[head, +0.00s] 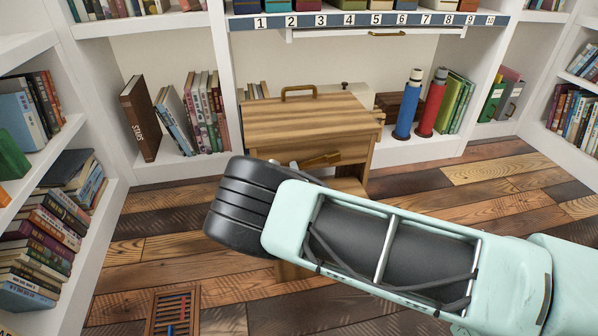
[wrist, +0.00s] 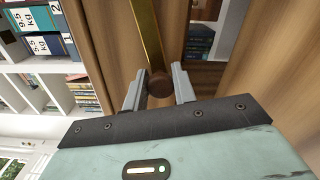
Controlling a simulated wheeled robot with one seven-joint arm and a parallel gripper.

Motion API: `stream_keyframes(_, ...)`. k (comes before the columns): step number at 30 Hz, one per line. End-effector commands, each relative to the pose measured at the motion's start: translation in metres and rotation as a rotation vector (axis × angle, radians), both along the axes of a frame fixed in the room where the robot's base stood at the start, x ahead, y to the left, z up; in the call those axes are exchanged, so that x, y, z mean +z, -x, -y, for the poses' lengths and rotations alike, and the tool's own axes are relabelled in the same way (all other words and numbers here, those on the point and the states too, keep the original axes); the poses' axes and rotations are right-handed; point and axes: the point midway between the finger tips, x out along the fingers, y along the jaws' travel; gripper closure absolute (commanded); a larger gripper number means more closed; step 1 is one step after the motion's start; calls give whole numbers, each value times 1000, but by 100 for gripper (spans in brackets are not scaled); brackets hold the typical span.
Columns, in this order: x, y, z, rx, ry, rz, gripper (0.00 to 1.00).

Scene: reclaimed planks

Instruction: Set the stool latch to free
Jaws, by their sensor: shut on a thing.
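The stool's latch (head: 322,159) is a brass bar on the side facing me. In the wrist view the latch bar (wrist: 149,38) runs up the picture and ends in a dark brown round knob (wrist: 159,85). My gripper (wrist: 158,82) is shut on this knob, one finger on each side. In the head view my arm covers the lower part of the stool and most of my gripper (head: 286,164).
White shelves (head: 189,172) with books stand behind and on both sides. A blue bottle (head: 408,105) and a red bottle (head: 432,105) stand right of the stool. A slatted wooden frame (head: 172,312) with colored bars lies at the front left. Floor at the right is clear.

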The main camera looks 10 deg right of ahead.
Motion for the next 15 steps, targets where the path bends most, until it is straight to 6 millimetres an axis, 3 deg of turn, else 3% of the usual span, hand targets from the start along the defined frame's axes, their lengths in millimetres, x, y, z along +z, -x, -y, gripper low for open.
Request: stream_keyframes(15,17,1,-2,0,-248,-2,100)
